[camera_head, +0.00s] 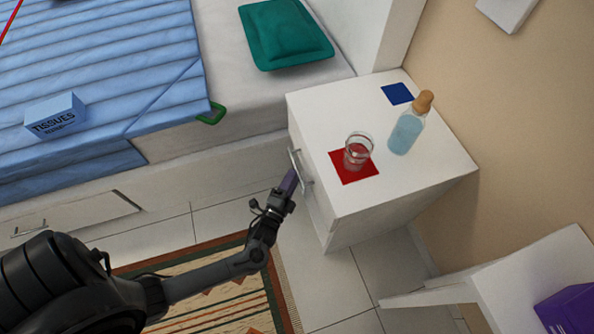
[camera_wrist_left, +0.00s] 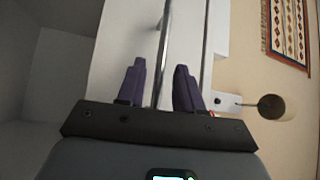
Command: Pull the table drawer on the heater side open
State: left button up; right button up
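The white bedside table (camera_head: 440,165) stands against the wall, with its drawer front (camera_head: 318,205) facing left. A metal bar handle (camera_head: 295,160) is fixed on that front, and the drawer looks closed. My left gripper (camera_head: 289,184) is at the handle, and its purple fingers show in the left wrist view (camera_wrist_left: 160,85). There the fingers are apart, one on each side of the bar handle (camera_wrist_left: 163,45). I cannot tell whether either finger touches it. My right gripper is not in view.
On the table top are a glass (camera_head: 358,152) on a red mat, a bottle (camera_head: 407,128) and a blue square (camera_head: 397,94). The bed (camera_head: 190,150) is at the left. A striped rug (camera_head: 225,295) lies below my arm. A white surface (camera_head: 540,275) is at the lower right.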

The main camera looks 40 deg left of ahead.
aim_at(296, 168)
pick_arm(q)
jog(key=shift+b+x, duration=0.65)
jog(key=shift+x, duration=1.45)
jog(key=shift+a, duration=0.1)
jog(key=shift+c, duration=0.5)
grip_shut()
